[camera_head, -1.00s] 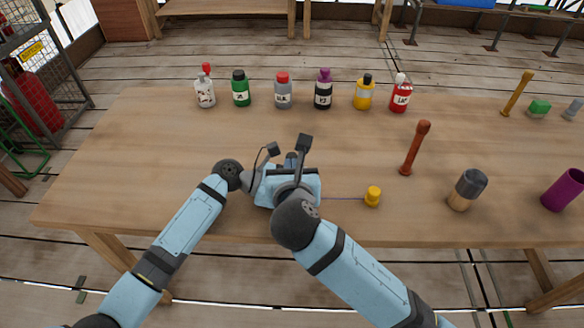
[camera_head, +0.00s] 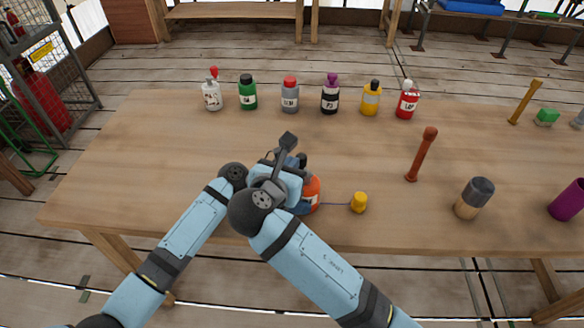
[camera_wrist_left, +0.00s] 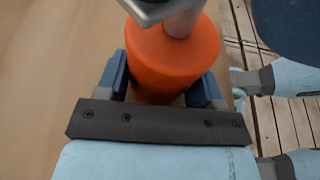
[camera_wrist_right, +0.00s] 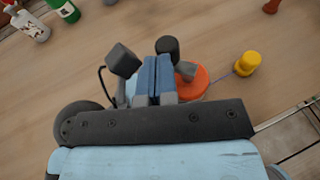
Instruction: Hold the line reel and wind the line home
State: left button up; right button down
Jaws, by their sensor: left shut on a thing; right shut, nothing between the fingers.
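The orange line reel (camera_head: 313,192) stands on the table, partly hidden behind my right arm in the head view. My left gripper (camera_wrist_left: 163,78) is shut on its orange body (camera_wrist_left: 170,55), one blue finger on each side. A grey metal piece (camera_wrist_left: 181,20) sits on top of the reel. My right gripper (camera_wrist_right: 158,78) is shut and empty, its blue fingers together just beside the reel (camera_wrist_right: 195,82) and a dark knob (camera_wrist_right: 167,47). I cannot tell if they touch. A thin line (camera_head: 336,204) runs from the reel to a small yellow weight (camera_head: 359,202) on the table.
Several bottles stand in a row at the back, including a green one (camera_head: 247,92) and a yellow one (camera_head: 371,98). The table's front edge is close.

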jog(key=shift+w+m+g+h, duration=0.15)
jog(key=shift+m+g+h, duration=0.15)
jog(key=shift+m+h, duration=0.35)
jog(key=shift+s+d+r, duration=0.1)
jog(key=shift+s+d, duration=0.3)
jog(key=shift+d, duration=0.3)
notch_tip(320, 180, up, 10)
dwell(0.4)
jog(key=shift+a, duration=0.1)
jog(key=w+a+f+n+g+y, duration=0.2)
jog(key=w+a+n+y, duration=0.1)
jog(key=a+n+y, duration=0.4)
jog(key=s+d+r+n+g, duration=0.1)
jog(key=s+d+n+g, duration=0.4)
jog(key=g, duration=0.6)
notch_tip(320, 180, down, 6)
jog(key=w+d, duration=0.1)
jog(key=w, duration=0.1)
jog(key=shift+d+f+m+h, duration=0.15)
jog(key=shift+m+h, duration=0.3)
